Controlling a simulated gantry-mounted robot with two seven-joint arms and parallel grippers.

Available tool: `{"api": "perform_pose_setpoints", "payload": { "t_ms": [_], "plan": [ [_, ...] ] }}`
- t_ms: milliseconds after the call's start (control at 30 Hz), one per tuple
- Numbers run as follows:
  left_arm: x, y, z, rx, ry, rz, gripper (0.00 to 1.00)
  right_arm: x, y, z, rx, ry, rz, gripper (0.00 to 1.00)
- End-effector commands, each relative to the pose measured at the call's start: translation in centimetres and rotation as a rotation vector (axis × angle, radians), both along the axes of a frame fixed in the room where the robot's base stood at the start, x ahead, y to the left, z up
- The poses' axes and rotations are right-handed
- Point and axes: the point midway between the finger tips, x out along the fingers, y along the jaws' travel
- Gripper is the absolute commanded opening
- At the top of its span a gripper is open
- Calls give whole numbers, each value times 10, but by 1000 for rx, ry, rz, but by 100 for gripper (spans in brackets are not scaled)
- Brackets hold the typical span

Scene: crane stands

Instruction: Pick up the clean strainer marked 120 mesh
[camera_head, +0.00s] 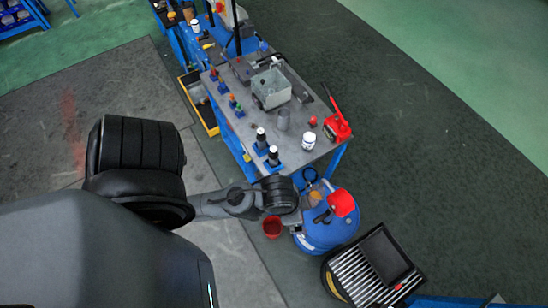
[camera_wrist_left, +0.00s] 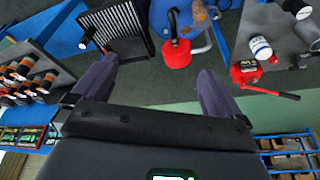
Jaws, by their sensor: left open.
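No marking that reads 120 mesh is legible, so I cannot tell which thing is the clean strainer. My right gripper is not in view.
Dark cylinders on blue stands (camera_head: 273,157), a white bottle (camera_head: 308,141), a clear bin (camera_head: 271,88) and a red tool (camera_head: 337,126) occupy the bench. The blue machine (camera_head: 329,222) and a black ribbed case (camera_head: 358,281) stand below. Orange-banded cylinders (camera_wrist_left: 25,69) show left in the wrist view.

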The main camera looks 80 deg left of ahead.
Motion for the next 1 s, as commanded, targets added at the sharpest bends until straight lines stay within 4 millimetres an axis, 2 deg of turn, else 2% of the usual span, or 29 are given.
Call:
{"api": "perform_pose_setpoints", "payload": {
  "t_ms": [167,400,767,1000],
  "plan": [
    [0,-1,0,-3,-1,2,100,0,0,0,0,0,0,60],
    [0,0,0,-1,-1,1,65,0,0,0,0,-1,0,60],
    [0,2,0,18,-2,-36,65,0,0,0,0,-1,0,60],
    [16,-1,6,93,-100,-282,65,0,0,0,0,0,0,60]
  ]
}}
